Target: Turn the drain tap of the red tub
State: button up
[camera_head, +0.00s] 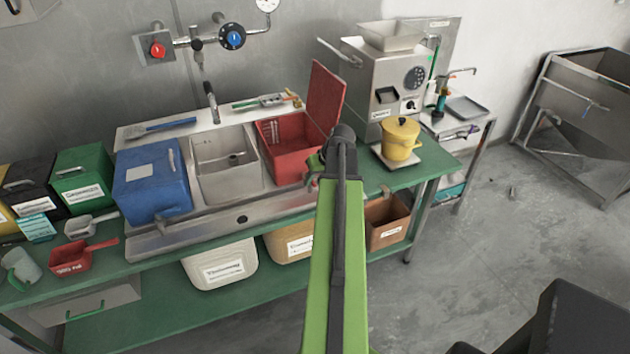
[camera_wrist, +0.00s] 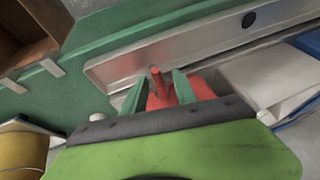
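The red tub (camera_head: 285,163) stands at the right end of the sink unit, with its red lid (camera_head: 325,95) raised. My gripper (camera_head: 316,170) is at the tub's front right corner, and my arm hides part of that area. In the wrist view, my gripper's two green fingers (camera_wrist: 156,92) are spread apart. A red tap handle (camera_wrist: 158,82) sticks up between them, with a gap visible on each side. Red tub surface (camera_wrist: 202,88) shows behind the right finger. The tap's lower part is hidden, and contact with the fingers cannot be told.
The steel sink (camera_head: 225,180) and blue tub (camera_head: 150,190) are left of the red tub. A yellow pot (camera_head: 400,140) stands at the grinder (camera_head: 385,75) to the right. The steel front ledge (camera_wrist: 190,45) runs close beyond the fingers. A brown bin (camera_head: 386,222) sits below.

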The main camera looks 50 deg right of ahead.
jog(key=shift+s+r+p, duration=0.15)
jog(key=shift+r+p, duration=0.25)
jog(key=p+v, duration=1.5)
jog(key=v, duration=0.1)
jog(key=shift+s+r, duration=0.25)
jog(key=shift+w, duration=0.1)
